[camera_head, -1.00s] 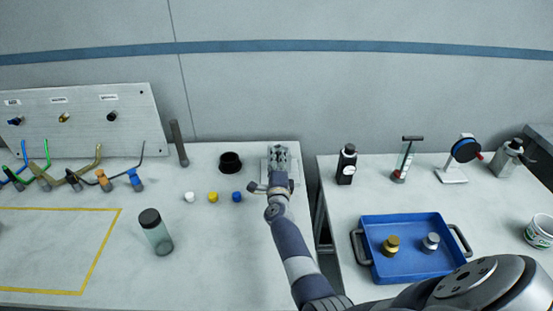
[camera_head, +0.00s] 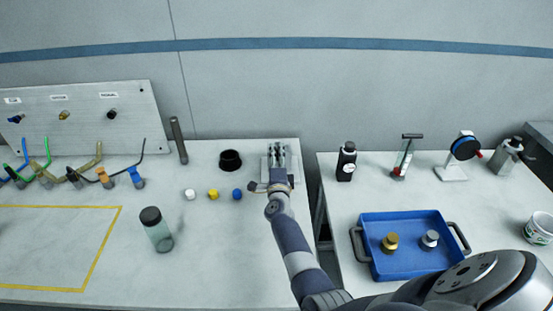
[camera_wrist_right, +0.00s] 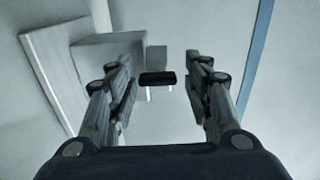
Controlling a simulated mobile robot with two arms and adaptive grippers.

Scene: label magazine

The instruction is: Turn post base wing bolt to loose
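My right gripper (camera_head: 279,158) is at the back right of the left table, over a pale plate-like fixture (camera_head: 265,167) that it largely hides. In the right wrist view, its two fingers are spread apart with a gap between them. A small dark bar (camera_wrist_right: 158,78) with two light pins shows between and beyond the fingers, in front of a small grey block (camera_wrist_right: 156,57). I cannot tell whether this bar is the wing bolt. Nothing is gripped. My left gripper is not in view.
A pale grey block (camera_wrist_right: 95,62) stands left of the fingers in the wrist view. A black cup (camera_head: 230,161) and white, yellow and blue caps (camera_head: 237,194) are left of the gripper. A blue tray (camera_head: 407,267) is on the right table, across a gap.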

